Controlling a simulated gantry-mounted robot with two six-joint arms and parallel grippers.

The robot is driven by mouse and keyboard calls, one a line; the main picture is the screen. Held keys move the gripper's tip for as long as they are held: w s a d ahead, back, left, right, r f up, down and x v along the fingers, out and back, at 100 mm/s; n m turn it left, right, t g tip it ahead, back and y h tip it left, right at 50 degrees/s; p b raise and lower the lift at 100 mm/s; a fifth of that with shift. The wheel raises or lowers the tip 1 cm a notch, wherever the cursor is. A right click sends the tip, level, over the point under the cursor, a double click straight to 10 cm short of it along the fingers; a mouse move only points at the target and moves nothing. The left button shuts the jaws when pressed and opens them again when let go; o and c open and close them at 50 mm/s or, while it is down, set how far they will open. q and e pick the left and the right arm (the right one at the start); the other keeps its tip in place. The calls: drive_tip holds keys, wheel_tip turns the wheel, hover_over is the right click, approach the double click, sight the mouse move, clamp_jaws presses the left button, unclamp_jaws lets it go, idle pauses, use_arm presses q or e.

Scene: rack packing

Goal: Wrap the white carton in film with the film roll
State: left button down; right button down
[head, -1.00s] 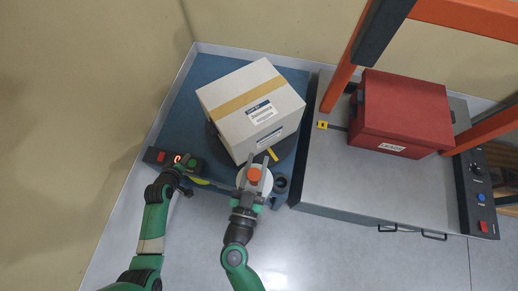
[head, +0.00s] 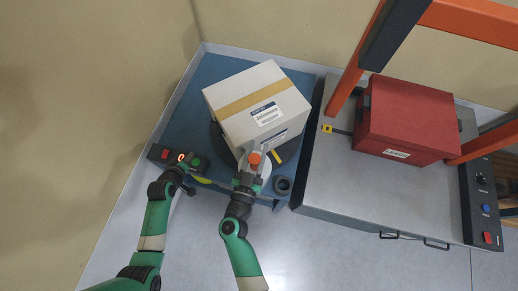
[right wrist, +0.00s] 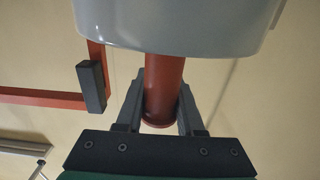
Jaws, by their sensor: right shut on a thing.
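The white carton (head: 245,112), with a tan tape strip and labels, sits on a dark turntable (head: 218,138) on the blue base (head: 193,105). My right gripper (head: 256,158) is at the carton's near side, shut on the film roll (head: 266,171). In the right wrist view the fingers (right wrist: 160,82) clasp the roll's red-brown core (right wrist: 163,70), below its pale grey body (right wrist: 170,25). No film on the carton is clear to me. My left gripper (head: 188,181) is by the button box (head: 166,155), near its green button (head: 196,162); its jaws are too small to read.
A red case (head: 405,115) stands on a grey metal machine (head: 345,185) at the right, beneath an orange frame (head: 350,60). A dark round holder (head: 282,185) is on the base's near right corner. The floor in front is clear.

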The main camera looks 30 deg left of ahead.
drive_tip(key=shift+w+a+r, duration=0.15)
drive_tip(key=shift+w+a, duration=1.05)
drive_tip(key=shift+w, duration=0.3)
use_arm(q)
drive_tip(key=shift+f, duration=0.25)
use_arm(e)
drive_tip(key=shift+w, duration=0.25)
use_arm(q)
drive_tip(key=shift+r, duration=0.1)
